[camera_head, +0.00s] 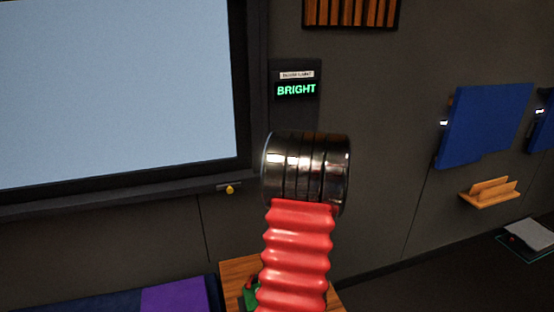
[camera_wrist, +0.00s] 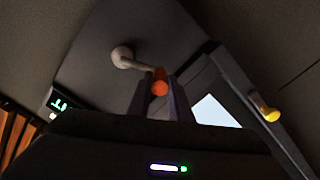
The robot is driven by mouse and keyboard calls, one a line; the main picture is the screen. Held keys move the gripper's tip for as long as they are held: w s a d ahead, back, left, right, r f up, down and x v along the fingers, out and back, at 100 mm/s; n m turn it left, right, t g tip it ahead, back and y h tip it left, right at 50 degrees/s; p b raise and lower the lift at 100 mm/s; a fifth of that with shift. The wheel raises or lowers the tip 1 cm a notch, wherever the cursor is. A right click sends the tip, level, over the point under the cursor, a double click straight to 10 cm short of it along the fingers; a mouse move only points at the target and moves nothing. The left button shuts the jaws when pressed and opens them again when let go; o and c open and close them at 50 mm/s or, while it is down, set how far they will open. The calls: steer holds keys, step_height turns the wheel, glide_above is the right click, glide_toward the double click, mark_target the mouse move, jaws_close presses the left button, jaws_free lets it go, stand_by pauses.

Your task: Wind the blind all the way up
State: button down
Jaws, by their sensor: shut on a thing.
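The window (camera_head: 115,90) fills the left of the head view as a plain pale-blue pane in a dark frame. I cannot make out any blind fabric on it, and its top is cut off. In the wrist view the window pane (camera_wrist: 212,108) shows only partly. A crank with a pale round hub (camera_wrist: 122,56) and a short arm ends in an orange knob (camera_wrist: 159,88). My gripper (camera_wrist: 160,96) is shut on this knob, one finger on each side. In the head view my own arm hides the gripper and crank.
A display (camera_head: 296,90) reads BRIGHT beside the window. A yellow knob (camera_head: 229,189) sits on the window's lower frame. A wooden table (camera_head: 238,270) and a purple cushion (camera_head: 174,296) are below. Blue panels (camera_head: 485,122) and a wooden holder (camera_head: 490,192) are on the right wall.

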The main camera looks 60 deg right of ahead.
steer(key=shift+r, duration=0.1)
stand_by(0.4)
steer(key=c, duration=1.6)
jaws_free()
steer(key=shift+w, duration=0.1)
steer(key=shift+a, duration=0.1)
steer(key=v, duration=1.3)
steer(key=shift+s+a, duration=0.25)
steer(key=shift+w, duration=0.1)
